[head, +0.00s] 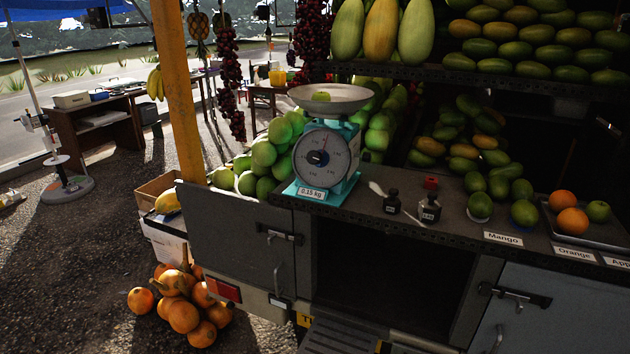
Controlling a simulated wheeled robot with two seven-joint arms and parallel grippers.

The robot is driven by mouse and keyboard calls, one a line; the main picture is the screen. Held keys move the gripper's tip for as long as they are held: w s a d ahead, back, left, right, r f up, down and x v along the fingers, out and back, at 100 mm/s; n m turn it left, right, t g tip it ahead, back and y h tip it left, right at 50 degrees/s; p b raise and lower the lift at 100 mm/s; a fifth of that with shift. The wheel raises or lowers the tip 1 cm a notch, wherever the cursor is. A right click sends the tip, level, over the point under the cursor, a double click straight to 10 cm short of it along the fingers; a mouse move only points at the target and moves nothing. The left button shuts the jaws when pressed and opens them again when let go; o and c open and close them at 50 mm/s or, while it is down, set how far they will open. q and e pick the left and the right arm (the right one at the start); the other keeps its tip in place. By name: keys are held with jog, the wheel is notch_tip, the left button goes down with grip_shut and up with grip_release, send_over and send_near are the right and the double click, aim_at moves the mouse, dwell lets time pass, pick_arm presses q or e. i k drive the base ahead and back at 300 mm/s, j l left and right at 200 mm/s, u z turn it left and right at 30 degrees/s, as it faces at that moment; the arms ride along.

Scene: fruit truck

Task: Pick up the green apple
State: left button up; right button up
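A green apple (598,211) sits on a metal tray (597,233) at the right edge of the counter, beside two oranges (572,221). Neither of my grippers is in view.
Black weights (430,208) and a spoon-like utensil stand on the counter (375,215) right of the scale. Mangoes (524,213) lie between them and the tray. Labels line the front edge. An orange pile (184,312) lies on the ground, and a yellow post (177,95) stands left.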

aim_at(597, 211)
jog(key=z, duration=1.4)
